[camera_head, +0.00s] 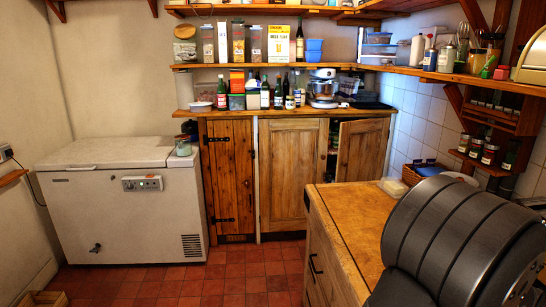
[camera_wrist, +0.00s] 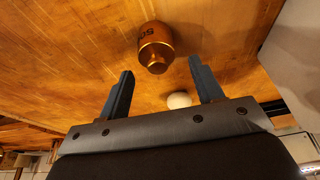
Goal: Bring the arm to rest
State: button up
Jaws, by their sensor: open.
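Beyond the fingertips is a copper-coloured container (camera_wrist: 155,42) with dark lettering, on a wooden surface (camera_wrist: 70,60). The container is apart from both fingers. A small white rounded thing (camera_wrist: 179,100) shows lower, between the fingers; I cannot tell what it is. In the head view a large dark grey ribbed part of my arm (camera_head: 455,235) fills the lower right, and my gripper is not in that view.
A wooden-topped cabinet (camera_head: 345,225) stands beside my arm and is partly hidden by it. A white chest freezer (camera_head: 125,205) is at the left. Shelves with bottles and jars line the back and right walls. The red tile floor (camera_head: 190,285) is mostly clear.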

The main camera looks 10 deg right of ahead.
notch_tip(320, 180, down, 3)
jog(key=shift+r, duration=0.35)
jog(key=v, duration=1.1)
jog(key=x, duration=1.1)
jog(key=shift+f, duration=0.35)
jog(key=shift+d+r, duration=0.1)
jog(key=shift+r, duration=0.2)
notch_tip(320, 180, up, 4)
jog(key=shift+f, duration=0.15)
jog(key=s+a+r, duration=0.3)
jog(key=s+r, duration=0.4)
jog(key=s, duration=0.5)
jog(key=w+d+r, duration=0.2)
jog(key=w+r, duration=0.5)
jog(key=w, duration=0.6)
jog(key=w+d+r, duration=0.2)
jog(key=w+r, duration=0.6)
jog(key=w, duration=0.5)
jog(key=shift+w+d+m, duration=0.15)
jog(key=shift+w+m, duration=0.15)
jog(key=shift+s+r, duration=0.1)
